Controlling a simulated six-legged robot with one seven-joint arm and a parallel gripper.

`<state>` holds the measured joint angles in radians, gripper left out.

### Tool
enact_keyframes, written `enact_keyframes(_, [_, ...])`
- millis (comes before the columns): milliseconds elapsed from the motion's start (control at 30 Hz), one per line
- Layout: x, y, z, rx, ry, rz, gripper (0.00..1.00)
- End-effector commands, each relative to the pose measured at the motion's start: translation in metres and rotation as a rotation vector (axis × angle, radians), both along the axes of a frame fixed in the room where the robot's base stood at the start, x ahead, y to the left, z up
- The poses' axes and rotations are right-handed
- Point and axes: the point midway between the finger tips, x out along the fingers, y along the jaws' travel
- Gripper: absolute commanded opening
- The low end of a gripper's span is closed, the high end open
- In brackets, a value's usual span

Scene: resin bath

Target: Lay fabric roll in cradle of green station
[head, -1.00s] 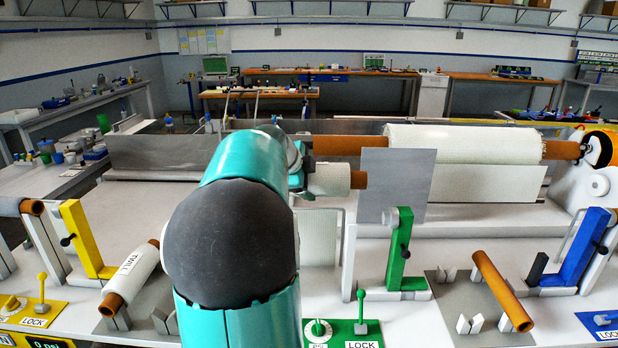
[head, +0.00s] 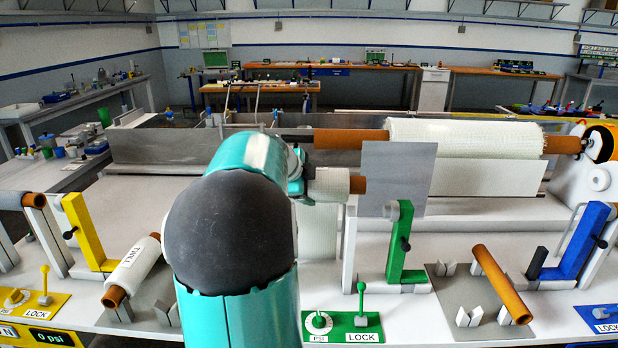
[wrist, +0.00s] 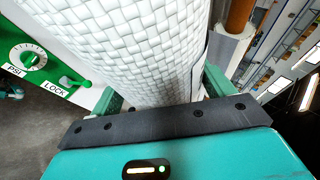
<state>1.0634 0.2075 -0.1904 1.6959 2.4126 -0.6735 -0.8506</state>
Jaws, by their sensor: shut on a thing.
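My gripper (wrist: 160,88) is shut on a white woven fabric roll (wrist: 150,45), whose weave fills the middle of the wrist view. In the head view the roll (head: 328,184) is held roughly level above the bench, its brown core end pointing right. My arm hides its left end and the gripper there.
A grey plate (head: 397,178) stands close to the roll's core end. A TWILL roll (head: 133,268) lies by the yellow bracket (head: 88,232). A bare brown tube (head: 500,283) rests on a grey mat near the blue bracket (head: 580,245). A large white roll (head: 460,140) spans the back.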

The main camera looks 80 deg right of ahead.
Motion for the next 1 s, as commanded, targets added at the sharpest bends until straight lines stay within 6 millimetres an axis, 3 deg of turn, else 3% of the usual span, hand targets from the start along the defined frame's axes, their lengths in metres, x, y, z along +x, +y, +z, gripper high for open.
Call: enact_keyframes(1000, [0.000, -0.002, -0.064, -0.007, -0.002, 0.000, 0.10])
